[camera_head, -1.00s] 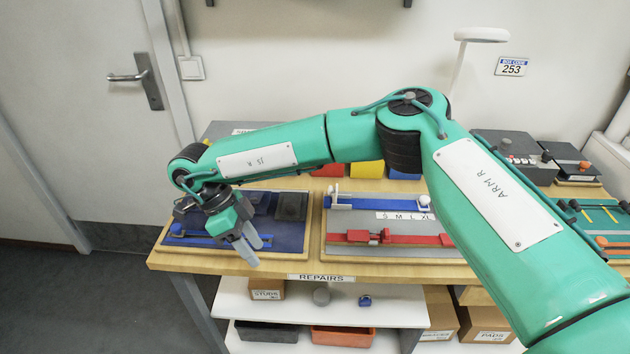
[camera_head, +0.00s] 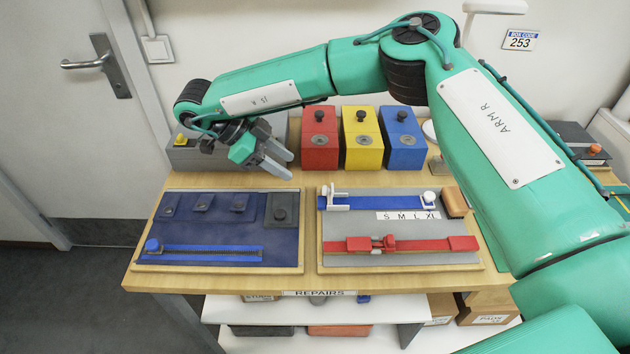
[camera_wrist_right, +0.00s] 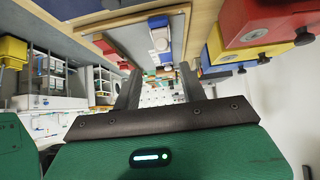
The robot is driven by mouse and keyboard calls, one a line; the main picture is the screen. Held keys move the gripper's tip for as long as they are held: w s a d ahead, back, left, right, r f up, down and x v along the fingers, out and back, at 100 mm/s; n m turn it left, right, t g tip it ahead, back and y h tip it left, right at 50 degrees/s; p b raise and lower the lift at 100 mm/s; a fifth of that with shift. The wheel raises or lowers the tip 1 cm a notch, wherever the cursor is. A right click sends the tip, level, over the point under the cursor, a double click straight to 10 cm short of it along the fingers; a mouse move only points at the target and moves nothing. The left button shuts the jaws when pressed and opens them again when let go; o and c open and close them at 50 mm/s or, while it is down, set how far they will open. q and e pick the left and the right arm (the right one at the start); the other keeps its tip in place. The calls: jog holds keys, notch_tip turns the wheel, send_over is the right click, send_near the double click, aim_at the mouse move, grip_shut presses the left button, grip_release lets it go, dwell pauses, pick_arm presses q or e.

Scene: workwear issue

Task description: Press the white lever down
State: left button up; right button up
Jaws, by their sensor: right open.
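A white lever-like piece (camera_head: 334,199) stands at the left end of the blue strap (camera_head: 378,200) on the right-hand grey board (camera_head: 400,222). A round white knob (camera_head: 429,197) sits near the strap's right end. My right gripper (camera_head: 284,160) is open and empty, up and left of the white piece, apart from it, by the back of the blue board. In the right wrist view its two fingers (camera_wrist_right: 160,88) are spread, and a white part on a blue strip (camera_wrist_right: 159,38) shows beyond them. My left gripper is not in view.
Red (camera_head: 320,150), yellow (camera_head: 361,150) and blue (camera_head: 403,150) boxes with black knobs stand behind the boards. A red strap (camera_head: 430,245) lies in front of the blue one. A blue board (camera_head: 210,225) with small flaps lies left. My right arm hangs over the table's right side.

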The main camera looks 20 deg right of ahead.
send_near(328, 195)
jog(key=s+d+f, duration=0.2)
jog(key=d, duration=0.1)
jog(key=shift+s+d+f+p, duration=0.15)
jog(key=shift+s+d+p, duration=0.1)
jog(key=shift+d+p, duration=0.15)
grip_shut()
